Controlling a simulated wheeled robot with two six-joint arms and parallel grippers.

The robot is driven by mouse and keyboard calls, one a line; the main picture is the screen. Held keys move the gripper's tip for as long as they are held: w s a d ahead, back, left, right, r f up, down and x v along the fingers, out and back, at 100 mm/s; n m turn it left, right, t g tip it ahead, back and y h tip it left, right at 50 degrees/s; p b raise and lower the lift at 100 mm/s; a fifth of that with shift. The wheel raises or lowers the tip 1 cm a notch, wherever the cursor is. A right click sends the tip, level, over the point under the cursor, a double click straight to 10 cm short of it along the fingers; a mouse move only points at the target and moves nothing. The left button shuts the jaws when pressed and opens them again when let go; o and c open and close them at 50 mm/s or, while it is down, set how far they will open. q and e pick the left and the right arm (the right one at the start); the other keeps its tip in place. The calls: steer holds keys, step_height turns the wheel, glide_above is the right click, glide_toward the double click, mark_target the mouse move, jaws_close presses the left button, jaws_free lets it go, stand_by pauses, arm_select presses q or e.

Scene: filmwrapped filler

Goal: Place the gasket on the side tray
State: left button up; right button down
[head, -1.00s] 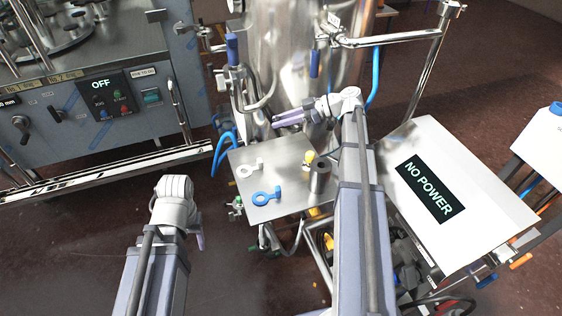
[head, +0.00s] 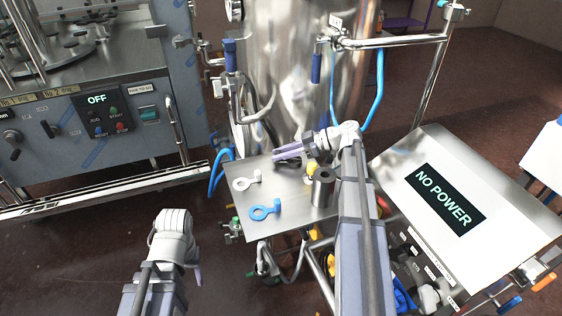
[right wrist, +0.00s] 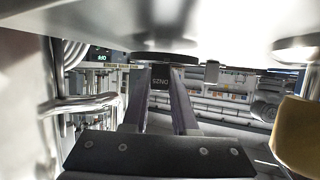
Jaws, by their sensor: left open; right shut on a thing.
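The side tray (head: 236,217) is a flat metal plate in front of the steel tank. My right gripper (head: 275,157) points left, low at the tray's back edge. In the right wrist view its two fingers (right wrist: 166,72) are shut on a dark round disc, the gasket (right wrist: 150,57), close to a broad shiny surface. I cannot tell if the gasket touches that surface. The gasket cannot be made out in the head view. My left gripper (head: 198,274) is open and empty, mostly hidden behind its own wrist, left of and before the tray.
A white ring with a tab (head: 246,182), a blue ring (head: 262,211), a grey hollow cylinder (head: 322,190) and a yellow piece (head: 311,173) are on the tray. The tank (head: 290,80) stands behind. A "NO POWER" panel (head: 450,200) is at the right.

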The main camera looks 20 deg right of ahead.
arm_select(q)
steer(key=shift+f, duration=0.25)
arm_select(e)
steer(key=shift+f, duration=0.3)
steer(key=shift+f, duration=0.2)
arm_select(q)
steer(key=shift+f, duration=0.15)
arm_select(e)
steer(key=c, duration=0.7)
jaws_free()
steer(key=shift+r, duration=0.1)
steer(key=shift+r, duration=0.15)
steer(key=shift+s+d+r+p, duration=0.1)
steer(key=shift+d+r+p, duration=0.05)
steer(key=shift+d+p, duration=0.15)
steer(key=p+v, duration=0.4)
steer(key=v, duration=0.6)
steer(key=shift+d+r, duration=0.1)
steer(key=shift+r, duration=0.05)
arm_select(q)
steer(key=shift+r, duration=2.45)
arm_select(e)
steer(key=shift+s+d+r, duration=0.1)
steer(key=shift+s+d, duration=0.2)
steer(key=shift+d, duration=0.15)
